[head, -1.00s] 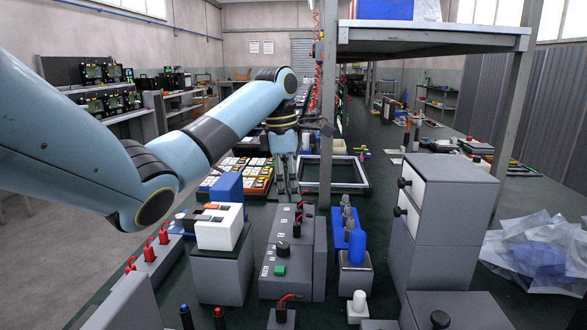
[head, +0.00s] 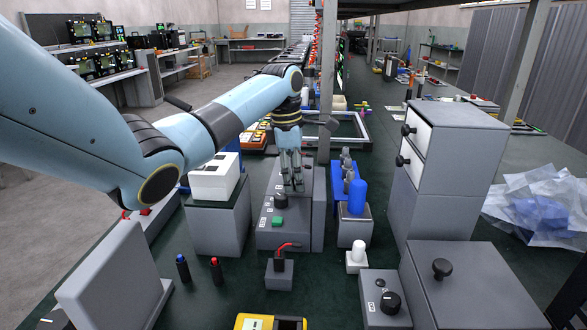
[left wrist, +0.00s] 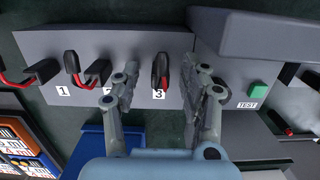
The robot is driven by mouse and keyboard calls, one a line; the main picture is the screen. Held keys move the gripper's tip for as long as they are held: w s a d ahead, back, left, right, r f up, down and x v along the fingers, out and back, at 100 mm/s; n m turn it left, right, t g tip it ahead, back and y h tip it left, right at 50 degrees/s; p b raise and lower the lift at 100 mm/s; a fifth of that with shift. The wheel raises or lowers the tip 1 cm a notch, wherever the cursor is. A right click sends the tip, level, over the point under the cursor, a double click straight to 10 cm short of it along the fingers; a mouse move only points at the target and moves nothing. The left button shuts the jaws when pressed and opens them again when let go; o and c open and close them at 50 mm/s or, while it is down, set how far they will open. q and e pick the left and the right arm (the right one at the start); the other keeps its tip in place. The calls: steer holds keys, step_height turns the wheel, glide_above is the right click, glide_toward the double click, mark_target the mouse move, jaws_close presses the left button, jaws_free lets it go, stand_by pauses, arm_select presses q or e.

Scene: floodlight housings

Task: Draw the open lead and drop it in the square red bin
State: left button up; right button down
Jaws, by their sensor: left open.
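My left gripper (head: 292,188) points down over the far part of a grey panel box (head: 272,240) in the head view. In the left wrist view the gripper (left wrist: 172,90) is open, with a black plug and red lead (left wrist: 160,72) at socket 3 between its fingers, seemingly untouched. I cannot tell which lead is the open one. The gripper hides the sockets in the head view. No square red bin is visible. My right gripper is not in view.
A black knob (head: 281,201) and a green button (head: 277,221) stand on the box's near part. A white block (head: 215,178) on a grey stand is to the left. A blue cylinder (head: 357,197) and grey drawers (head: 448,175) are to the right.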

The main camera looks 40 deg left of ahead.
arm_select(q)
steer(key=shift+c, duration=0.6)
jaws_close()
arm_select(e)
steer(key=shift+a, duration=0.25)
arm_select(q)
steer(key=shift+r, duration=0.1)
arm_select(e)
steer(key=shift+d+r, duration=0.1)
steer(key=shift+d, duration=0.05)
